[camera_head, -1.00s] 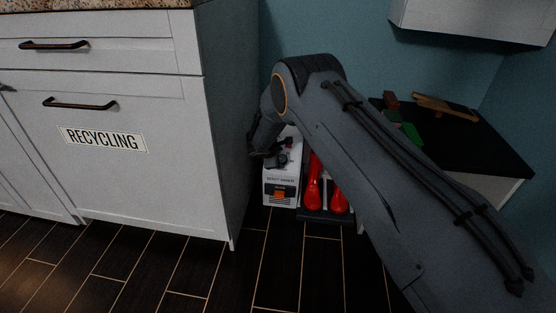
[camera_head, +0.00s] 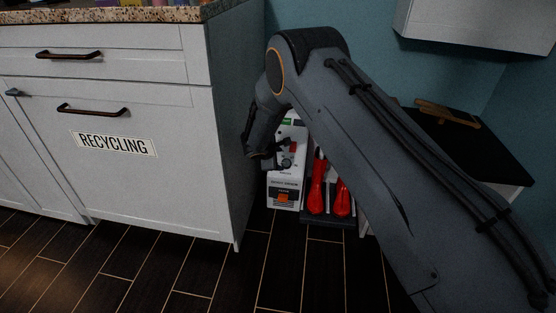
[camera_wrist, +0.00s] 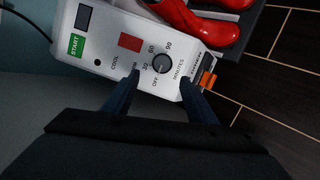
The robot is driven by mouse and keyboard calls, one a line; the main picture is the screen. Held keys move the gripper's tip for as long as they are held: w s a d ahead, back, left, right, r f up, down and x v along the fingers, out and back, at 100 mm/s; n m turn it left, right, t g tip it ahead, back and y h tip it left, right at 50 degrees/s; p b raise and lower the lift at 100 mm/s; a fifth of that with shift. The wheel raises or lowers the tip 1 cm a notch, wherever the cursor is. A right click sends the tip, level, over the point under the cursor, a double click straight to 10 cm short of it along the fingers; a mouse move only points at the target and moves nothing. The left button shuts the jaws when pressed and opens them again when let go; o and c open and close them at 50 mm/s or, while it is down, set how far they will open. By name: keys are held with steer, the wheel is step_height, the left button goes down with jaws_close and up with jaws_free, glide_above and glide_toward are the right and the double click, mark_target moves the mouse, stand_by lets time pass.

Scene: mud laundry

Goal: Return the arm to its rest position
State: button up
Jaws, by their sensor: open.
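My gripper (camera_wrist: 157,95) is open, with its two fingers apart and nothing between them. In the wrist view the fingertips point at a white machine (camera_wrist: 112,47) with a green START label, a red square and a dark timer dial (camera_wrist: 163,63). I cannot tell whether the fingertips touch it. In the head view my arm reaches down from the right, bends at the top, and my gripper (camera_head: 284,160) hangs in front of the same white machine (camera_head: 284,186). The arm hides part of the machine.
Red boots (camera_head: 318,188) stand on a dark tray right of the machine. A white cabinet marked RECYCLING (camera_head: 150,185) stands at left. A black-topped table (camera_head: 480,152) holds a wooden item (camera_head: 447,113) at right. A wall cabinet (camera_head: 470,25) hangs above. The tiled floor (camera_head: 190,265) in front is clear.

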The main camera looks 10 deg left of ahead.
stand_by(0.4)
steer(key=s+d+r+m+g, duration=0.2)
steer(key=s+r+m, duration=0.1)
steer(key=s+r, duration=0.7)
steer(key=s+d+r+m+g, duration=0.1)
steer(key=s+r+m+g, duration=0.15)
steer(key=s+r, duration=0.7)
steer(key=s+d+r+m+g+y, duration=0.1)
steer(key=s+d+r+m, duration=0.1)
steer(key=s, duration=0.9)
steer(key=s+d+r+m+g+y, duration=0.1)
steer(key=s+d+r+m+y, duration=0.15)
steer(key=s, duration=0.85)
steer(key=s+d+r+m+g, duration=0.2)
steer(key=s+r+m, duration=0.1)
steer(key=s, duration=0.9)
steer(key=d+r+m+p, duration=0.3)
steer(key=d+r+p, duration=0.7)
steer(key=r+p, duration=0.3)
steer(key=d+r+m+p, duration=0.3)
steer(key=d+r+p, duration=0.7)
steer(key=p, duration=0.7)
step_height(320, 180, up, 4)
steer(key=shift+w+d+f+h, duration=0.2)
steer(key=shift+w+d+h, duration=0.15)
steer(key=shift+w, duration=0.05)
